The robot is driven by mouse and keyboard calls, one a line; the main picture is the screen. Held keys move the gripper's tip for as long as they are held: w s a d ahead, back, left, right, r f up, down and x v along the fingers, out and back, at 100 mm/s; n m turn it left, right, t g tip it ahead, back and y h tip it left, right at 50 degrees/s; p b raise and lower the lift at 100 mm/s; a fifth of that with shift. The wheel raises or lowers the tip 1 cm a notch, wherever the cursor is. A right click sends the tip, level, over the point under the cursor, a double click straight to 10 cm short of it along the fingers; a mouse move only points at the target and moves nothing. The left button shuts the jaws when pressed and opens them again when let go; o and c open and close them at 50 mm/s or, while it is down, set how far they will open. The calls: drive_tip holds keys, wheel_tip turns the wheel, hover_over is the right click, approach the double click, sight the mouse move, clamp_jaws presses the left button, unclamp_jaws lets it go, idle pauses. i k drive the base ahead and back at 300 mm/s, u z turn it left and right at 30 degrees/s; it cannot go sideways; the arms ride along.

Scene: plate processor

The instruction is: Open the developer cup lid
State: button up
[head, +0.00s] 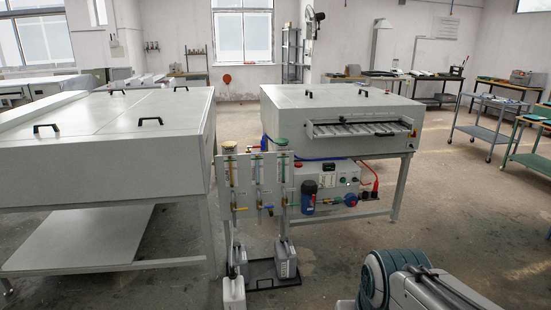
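Two cups with coloured lids stand at the top of a pale panel with vertical tubes (255,187), between the two large grey machines. The left lid is yellowish (229,144) and the right lid is green (281,142). Both look closed, but they are small here. I cannot read any label, so I cannot tell which is the developer cup. Part of my arm, teal and grey, shows at the bottom right, well in front of the cups and to their right. My gripper is out of view.
The plate processor (345,108) stands behind the panel, with a blue canister (308,196) below it. A long grey machine (110,150) fills the left. Jugs (233,293) stand on the floor below the panel. The floor at the right (440,225) is clear up to the carts (487,133).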

sight(284, 141)
drive_tip(key=i, duration=3.25)
drive_tip(key=u, duration=0.85)
